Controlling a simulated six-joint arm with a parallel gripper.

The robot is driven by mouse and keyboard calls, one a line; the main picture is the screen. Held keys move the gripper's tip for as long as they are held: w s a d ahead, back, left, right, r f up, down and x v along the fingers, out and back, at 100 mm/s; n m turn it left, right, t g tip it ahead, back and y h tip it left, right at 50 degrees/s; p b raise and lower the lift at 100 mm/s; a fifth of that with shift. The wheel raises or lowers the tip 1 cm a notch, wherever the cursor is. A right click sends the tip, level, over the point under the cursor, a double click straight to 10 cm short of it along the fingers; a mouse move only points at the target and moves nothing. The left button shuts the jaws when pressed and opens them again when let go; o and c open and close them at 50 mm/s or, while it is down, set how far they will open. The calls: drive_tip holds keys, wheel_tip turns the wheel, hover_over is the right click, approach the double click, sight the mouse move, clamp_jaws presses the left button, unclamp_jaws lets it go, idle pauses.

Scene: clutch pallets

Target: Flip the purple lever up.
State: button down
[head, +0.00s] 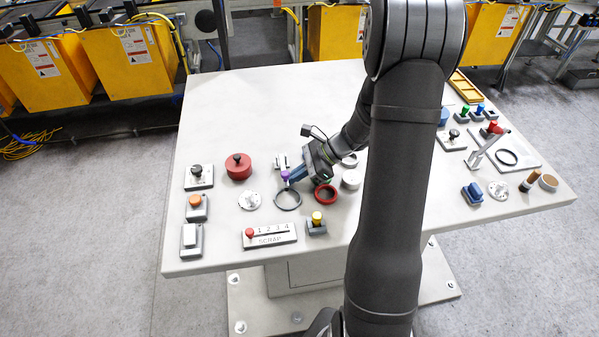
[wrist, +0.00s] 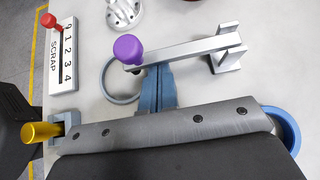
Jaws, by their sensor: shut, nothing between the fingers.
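The purple lever has a round purple knob (wrist: 128,48) on a flat silver bar. The bar runs right to a silver bracket (wrist: 227,50) in the wrist view. In the head view the purple knob (head: 285,175) sits low over the table, left of my gripper. My gripper (wrist: 156,70) has its blue fingers shut and empty. Its fingertips reach the bar just right of the knob, and the bar hides their ends, so they seem to be under it. Whether they touch it I cannot tell. In the head view my gripper (head: 292,178) partly hides the lever.
A dark ring (head: 288,200) and a red ring (head: 326,194) lie close by. A yellow-knobbed block (head: 317,225) and the SCRAP slider panel (head: 269,235) stand nearer the front edge. A red round pot (head: 238,167) is to the left. The back left of the table is clear.

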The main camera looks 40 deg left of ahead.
drive_tip(key=shift+r, duration=0.1)
idle(0.3)
wheel_tip(320, 180, up, 2)
drive_tip(key=shift+w+a+m+g+h, duration=0.1)
drive_tip(key=shift+m+g+h, duration=0.7)
drive_tip(key=shift+g, duration=0.1)
drive_tip(key=shift+w+a+r+m+g+h, duration=0.1)
drive_tip(key=shift+w+r+m+g+h, duration=0.05)
drive_tip(key=shift+r+m+g+h, duration=0.25)
drive_tip(key=shift+w+a+r+m+g+h, duration=0.1)
drive_tip(key=shift+r+m+g+h, duration=0.15)
drive_tip(key=shift+r, duration=0.2)
drive_tip(key=shift+w+a+r, duration=0.2)
drive_tip(key=shift+a+r, duration=0.05)
drive_tip(key=shift+r, duration=0.2)
drive_tip(key=shift+w+a+r, duration=0.2)
drive_tip(key=shift+r, duration=0.25)
drive_tip(key=shift+w+a+r, duration=0.65)
drive_tip(key=shift+r, duration=0.05)
drive_tip(key=shift+w+a+r+y, duration=0.1)
drive_tip(key=shift+r+y, duration=0.1)
drive_tip(key=shift+y, duration=0.05)
drive_tip(key=w+d+r, duration=0.2)
drive_tip(key=w, duration=0.7)
